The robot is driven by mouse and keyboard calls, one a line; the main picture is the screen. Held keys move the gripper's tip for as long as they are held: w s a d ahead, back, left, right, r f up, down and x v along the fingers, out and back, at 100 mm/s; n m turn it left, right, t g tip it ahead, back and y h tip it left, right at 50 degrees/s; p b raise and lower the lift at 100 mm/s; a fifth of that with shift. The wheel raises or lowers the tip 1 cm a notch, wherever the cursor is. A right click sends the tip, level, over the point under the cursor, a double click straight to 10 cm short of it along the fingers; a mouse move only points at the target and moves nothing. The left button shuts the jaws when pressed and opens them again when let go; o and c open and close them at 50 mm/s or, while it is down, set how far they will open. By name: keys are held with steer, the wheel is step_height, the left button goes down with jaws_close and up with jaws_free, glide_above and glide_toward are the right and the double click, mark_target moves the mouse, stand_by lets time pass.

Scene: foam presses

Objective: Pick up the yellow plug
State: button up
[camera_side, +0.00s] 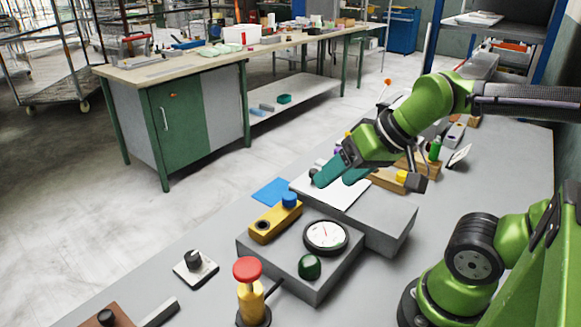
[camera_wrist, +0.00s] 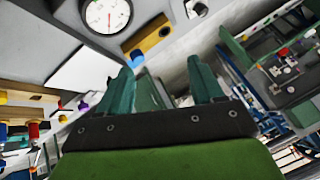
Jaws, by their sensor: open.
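A small yellow plug (camera_side: 401,176) sits at the near end of a wooden block on the bench, right of my gripper in the side view. A yellow piece, which looks like the same plug (camera_wrist: 3,97), shows at the left edge of the wrist view, partly cut off. My gripper (camera_side: 338,174) has teal fingers and hovers above a white sheet on a grey block, left of the plug and apart from it. In the wrist view my gripper (camera_wrist: 160,65) has its fingers wide apart with nothing between them.
A grey box with a round gauge (camera_side: 326,236) and a green dome (camera_side: 309,266) stands in front. A yellow block (camera_side: 270,224) holds a blue plug (camera_side: 289,199). A red-topped yellow post (camera_side: 249,284) stands nearer. A green bottle (camera_side: 435,149) stands beyond the plug.

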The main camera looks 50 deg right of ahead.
stand_by(0.7)
steer(key=n+g+h, duration=0.2)
steer(key=g, duration=0.5)
glide_above(402, 173)
step_height(402, 173, down, 4)
step_height(402, 173, down, 12)
steer(key=shift+a+r, duration=0.1)
steer(key=shift+r, duration=0.1)
steer(key=shift+d+f, duration=0.2)
steer(key=shift+f, duration=2.45)
steer(key=c, duration=1.1)
